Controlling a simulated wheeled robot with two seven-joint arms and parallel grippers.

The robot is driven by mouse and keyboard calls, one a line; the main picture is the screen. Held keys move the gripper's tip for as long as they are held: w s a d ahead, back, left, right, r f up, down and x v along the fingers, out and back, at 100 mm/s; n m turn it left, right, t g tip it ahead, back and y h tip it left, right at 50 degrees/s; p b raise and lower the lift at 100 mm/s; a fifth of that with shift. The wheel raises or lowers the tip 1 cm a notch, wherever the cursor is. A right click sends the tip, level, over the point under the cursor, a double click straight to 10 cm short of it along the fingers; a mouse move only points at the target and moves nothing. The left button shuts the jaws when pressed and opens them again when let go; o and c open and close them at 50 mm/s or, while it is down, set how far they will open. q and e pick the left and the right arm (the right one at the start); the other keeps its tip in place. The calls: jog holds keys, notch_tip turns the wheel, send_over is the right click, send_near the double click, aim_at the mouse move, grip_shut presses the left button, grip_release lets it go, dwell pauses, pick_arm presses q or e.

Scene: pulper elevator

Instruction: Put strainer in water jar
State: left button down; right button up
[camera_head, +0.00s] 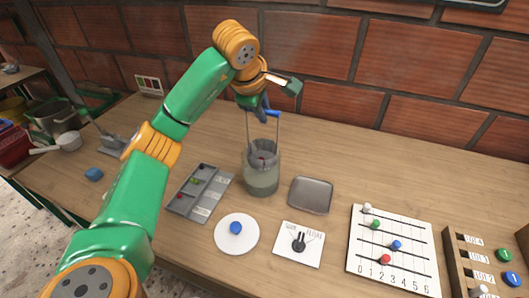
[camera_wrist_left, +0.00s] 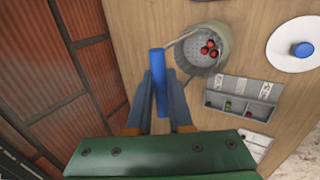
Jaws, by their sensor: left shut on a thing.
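My left gripper (camera_head: 263,110) is shut on the blue grip (camera_head: 273,114) of the strainer's tall wire handle. The grip also shows between the fingers in the left wrist view (camera_wrist_left: 158,70). The strainer's grey perforated basket (camera_head: 262,155) hangs upright below and appears to be inside the mouth of the clear water jar (camera_head: 262,182). Several red cherries lie in the basket (camera_wrist_left: 197,58). How deep the basket sits, and whether it touches the jar, I cannot tell. My right gripper is out of view.
A compartment tray (camera_head: 186,203) is left of the jar and an empty metal tray (camera_head: 311,195) right of it. In front are a white disc (camera_head: 246,246) with a blue piece and a sink/float card (camera_head: 290,252). The brick wall (camera_head: 320,85) stands close behind.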

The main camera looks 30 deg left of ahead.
pick_arm(q)
send_near(267, 148)
jog(key=x, duration=0.3)
jog(key=shift+s+f, duration=0.1)
jog(key=shift+f, duration=0.35)
jog(key=c, duration=0.8)
grip_release()
